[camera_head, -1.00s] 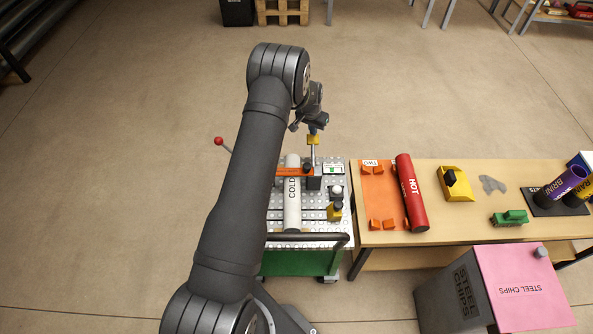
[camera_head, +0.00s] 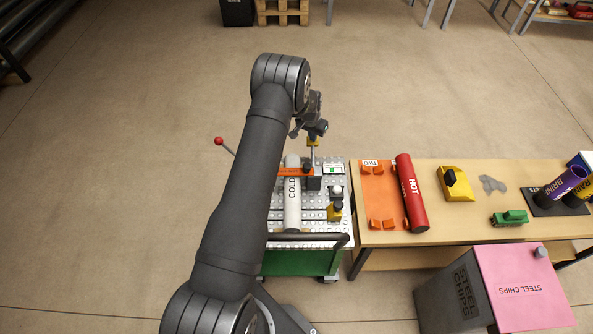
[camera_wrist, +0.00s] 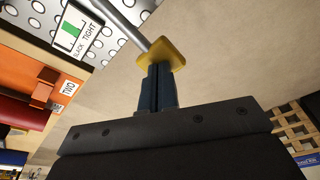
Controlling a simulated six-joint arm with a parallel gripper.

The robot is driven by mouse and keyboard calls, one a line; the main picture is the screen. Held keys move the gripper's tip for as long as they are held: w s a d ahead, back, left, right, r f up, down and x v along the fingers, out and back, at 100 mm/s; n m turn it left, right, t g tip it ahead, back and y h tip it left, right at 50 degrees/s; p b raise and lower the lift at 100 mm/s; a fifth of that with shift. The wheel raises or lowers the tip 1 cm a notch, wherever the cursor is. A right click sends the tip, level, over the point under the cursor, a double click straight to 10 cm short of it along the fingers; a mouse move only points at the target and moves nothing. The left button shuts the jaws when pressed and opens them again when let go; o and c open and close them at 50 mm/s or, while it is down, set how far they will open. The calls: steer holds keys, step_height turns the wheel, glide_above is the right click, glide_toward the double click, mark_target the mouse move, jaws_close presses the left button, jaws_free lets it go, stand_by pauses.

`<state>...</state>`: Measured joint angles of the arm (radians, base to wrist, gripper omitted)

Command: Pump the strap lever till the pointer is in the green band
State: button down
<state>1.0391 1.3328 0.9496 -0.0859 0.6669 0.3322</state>
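The strap lever is a metal rod with a yellow paddle end (camera_head: 313,141), standing at the far side of the cart by the orange strap (camera_head: 294,171). In the wrist view the yellow paddle (camera_wrist: 162,54) is right at my fingertips. My gripper (camera_wrist: 157,72) has its two dark fingers together, with no clear gap. They are at the paddle and overlap it in view; I cannot tell whether they touch it. The gauge (camera_head: 333,169) lies right of the strap. In the wrist view the gauge (camera_wrist: 75,28) shows a green band and SLACK and TIGHT; its pointer cannot be made out.
The strap crosses a grey COLD pipe (camera_head: 292,205) on the perforated cart top (camera_head: 273,215). A red-knobbed rod (camera_head: 219,141) sticks out left. A wooden table (camera_head: 450,225) on the right holds a red HOT pipe (camera_head: 411,195).

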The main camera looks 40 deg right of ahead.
steer(key=shift+a+x, duration=0.15)
steer(key=shift+x, duration=0.6)
steer(key=shift+a+x, duration=0.15)
steer(key=shift+x, duration=0.55)
steer(key=shift+s+f, duration=0.15)
steer(key=shift+f, duration=0.1)
steer(key=shift+r, duration=0.15)
steer(key=shift+d+v, duration=0.2)
steer(key=shift+v, duration=0.85)
steer(key=shift+d+v, duration=0.25)
steer(key=shift+v, duration=0.85)
steer(key=shift+d+v, duration=0.2)
steer(key=shift+v, duration=0.85)
steer(key=shift+r, duration=0.15)
